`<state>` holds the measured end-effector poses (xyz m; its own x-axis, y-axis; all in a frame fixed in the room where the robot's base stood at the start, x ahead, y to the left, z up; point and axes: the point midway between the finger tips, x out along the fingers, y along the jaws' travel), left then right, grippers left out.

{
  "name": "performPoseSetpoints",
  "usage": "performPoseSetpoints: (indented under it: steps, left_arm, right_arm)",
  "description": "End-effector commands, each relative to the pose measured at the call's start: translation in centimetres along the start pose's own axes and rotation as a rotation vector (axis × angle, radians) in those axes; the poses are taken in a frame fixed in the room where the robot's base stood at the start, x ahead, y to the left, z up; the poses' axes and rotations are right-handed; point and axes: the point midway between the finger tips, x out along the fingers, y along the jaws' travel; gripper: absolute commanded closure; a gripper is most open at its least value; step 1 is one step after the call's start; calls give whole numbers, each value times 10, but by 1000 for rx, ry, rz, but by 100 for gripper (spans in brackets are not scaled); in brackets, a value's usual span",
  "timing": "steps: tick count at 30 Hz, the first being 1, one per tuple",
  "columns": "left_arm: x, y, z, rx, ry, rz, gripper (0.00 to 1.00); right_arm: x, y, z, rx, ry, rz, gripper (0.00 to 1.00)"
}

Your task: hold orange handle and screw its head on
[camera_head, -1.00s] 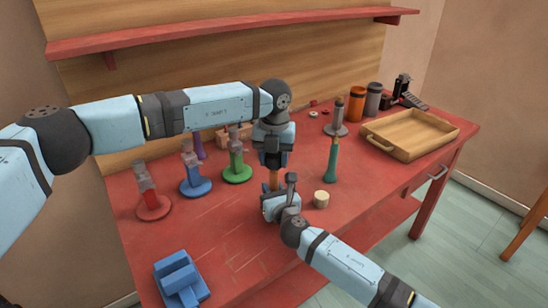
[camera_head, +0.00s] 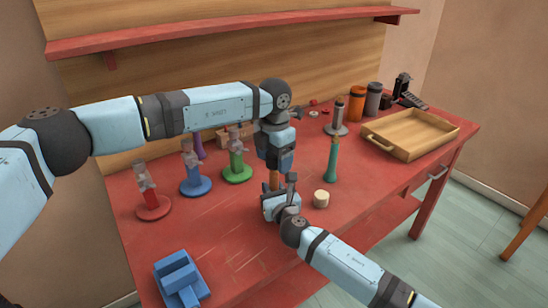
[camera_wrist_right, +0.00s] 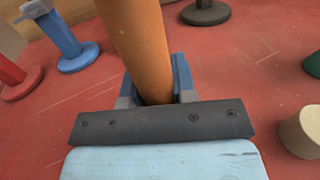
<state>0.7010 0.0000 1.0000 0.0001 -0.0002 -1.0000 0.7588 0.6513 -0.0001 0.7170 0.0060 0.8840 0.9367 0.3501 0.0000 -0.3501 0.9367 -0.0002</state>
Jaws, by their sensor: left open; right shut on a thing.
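The orange handle (camera_head: 273,180) stands about upright over the red table. It also fills the upper middle of the right wrist view (camera_wrist_right: 140,45). My right gripper (camera_wrist_right: 158,98) is shut around its lower part; in the head view it shows (camera_head: 278,205) low over the table. My left gripper (camera_head: 274,166) points down from above at the top of the handle, with its jaws open. The handle's top is hidden by the left gripper, so I cannot tell whether a head is there. A pale wooden cylinder (camera_head: 321,199) stands on the table to the right.
A teal handle (camera_head: 332,160) stands upright nearby. Red (camera_head: 153,208), blue (camera_head: 196,187) and green (camera_head: 237,173) stands are at the left. A blue block-like fixture (camera_head: 180,280) is at the front left, a wooden tray (camera_head: 432,142) at the right. The front middle table is clear.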

Motion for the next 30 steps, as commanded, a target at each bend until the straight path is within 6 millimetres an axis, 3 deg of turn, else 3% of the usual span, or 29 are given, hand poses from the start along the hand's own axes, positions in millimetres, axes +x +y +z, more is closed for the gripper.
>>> performPoseSetpoints:
  steps: [5, 15, 21, 30]
  left_arm:
    - [-10, 0, 0, 0, -2, 0, 27]
    - [-78, 0, 0, 0, -2, 1, 27]
    - [-109, 0, 0, 0, -2, 0, 27]
    - [-120, 0, 0, 0, 1, 0, 27]
  right_arm:
    - [0, 0, 0, 0, 0, 0, 100]
    - [0, 0, 0, 0, 0, 0, 100]
    - [0, 0, 0, 0, 0, 0, 100]
    - [0, 0, 0, 0, 0, 0, 100]
